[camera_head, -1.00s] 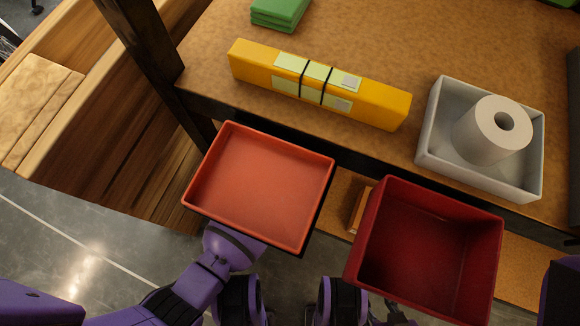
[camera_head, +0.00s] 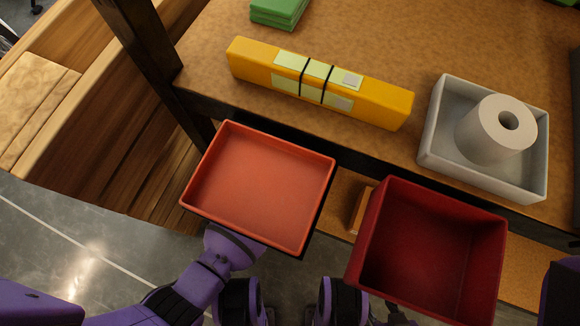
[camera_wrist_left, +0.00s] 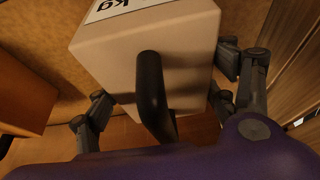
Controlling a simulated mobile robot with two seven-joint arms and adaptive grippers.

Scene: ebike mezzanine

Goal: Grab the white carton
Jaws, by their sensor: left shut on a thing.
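The white carton (camera_wrist_left: 150,50) fills the upper middle of the left wrist view, with dark print on its upper face. My left gripper (camera_wrist_left: 162,90) has its dark fingers on both sides of it and is shut on it. A dark rod-like part stands in front of the carton. In the head view the carton is not visible, and my left gripper is hidden by the orange-red tray (camera_head: 262,185). Part of my right gripper (camera_head: 396,313) shows as dark pieces at the lower edge of the dark red bin (camera_head: 430,240); its fingertips are mostly hidden.
A brown tabletop (camera_head: 375,45) holds a yellow box (camera_head: 245,60) with green labels, a grey-white bin (camera_head: 450,95) with a paper roll (camera_head: 485,130), and green items (camera_head: 277,12). A dark post (camera_head: 145,60) stands at the left. An orange-brown surface (camera_wrist_left: 25,95) is left of the carton.

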